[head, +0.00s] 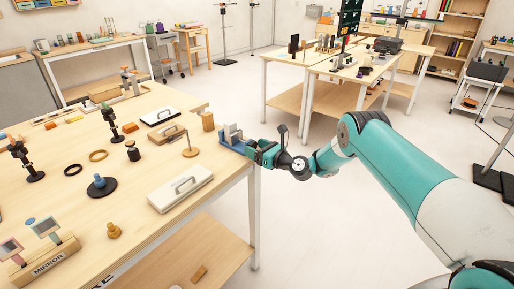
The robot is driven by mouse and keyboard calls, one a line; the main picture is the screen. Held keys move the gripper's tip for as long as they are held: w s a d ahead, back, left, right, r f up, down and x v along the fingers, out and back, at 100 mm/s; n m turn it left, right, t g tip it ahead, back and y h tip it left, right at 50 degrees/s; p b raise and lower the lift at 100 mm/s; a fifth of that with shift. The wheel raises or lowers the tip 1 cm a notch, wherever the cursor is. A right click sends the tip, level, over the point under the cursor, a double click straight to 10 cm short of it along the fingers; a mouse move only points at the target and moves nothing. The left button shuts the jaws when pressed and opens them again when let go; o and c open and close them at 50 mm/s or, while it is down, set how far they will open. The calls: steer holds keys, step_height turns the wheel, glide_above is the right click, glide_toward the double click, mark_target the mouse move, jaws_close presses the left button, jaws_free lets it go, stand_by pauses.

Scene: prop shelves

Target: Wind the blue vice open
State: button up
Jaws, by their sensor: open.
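The blue vice (234,145) sits at the right edge of the near wooden table, near its far right corner. Grey jaw parts stand up at its top. My gripper (256,150) is at the vice's right side, where the handle end faces off the table. The fingers overlap the vice in this view, and I cannot tell whether they touch it. The vice's handle is hidden or too small to make out. My gripper is open.
Clear floor lies right of the table. Another table (283,74) stands behind.

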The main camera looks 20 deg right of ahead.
steer(key=c, duration=0.9)
steer(key=shift+f+n+b, duration=0.2)
steer(key=shift+n+b, duration=0.4)
steer(key=shift+b, duration=0.25)
steer(key=shift+n+b, duration=0.7)
steer(key=shift+n, duration=0.1)
steer(key=shift+r+n, duration=0.25)
steer(key=shift+n, duration=0.05)
steer(key=o, duration=0.9)
